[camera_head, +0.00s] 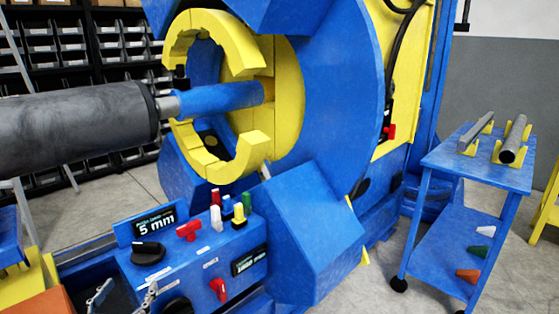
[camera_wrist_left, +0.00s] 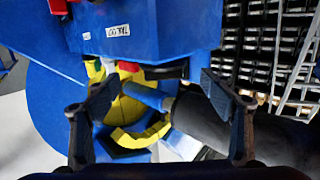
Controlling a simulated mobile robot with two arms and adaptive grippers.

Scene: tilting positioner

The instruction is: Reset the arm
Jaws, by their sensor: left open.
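The blue positioner (camera_head: 345,90) carries a split yellow ring (camera_head: 250,150). A thick dark grey cylinder (camera_head: 75,127) comes in from the left, and a blue rod (camera_head: 215,98) runs from its end into the ring's opening. The rod also shows in the left wrist view (camera_wrist_left: 145,95). A blue control box (camera_head: 205,262) below holds a "5 mm" display, a black knob (camera_head: 148,252), a red T-handle (camera_head: 188,231), several coloured switches and a red knob (camera_head: 219,289). My left gripper (camera_head: 122,298) is open, empty, at the box's lower left. My right gripper is out of view.
A blue cart (camera_head: 478,165) at the right bears metal stock in yellow rests, with coloured pieces on its lower shelf. Racks of bins (camera_head: 55,45) stand at the back left. Bare floor lies between positioner and cart. Yellow and orange parts fill the lower left corner.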

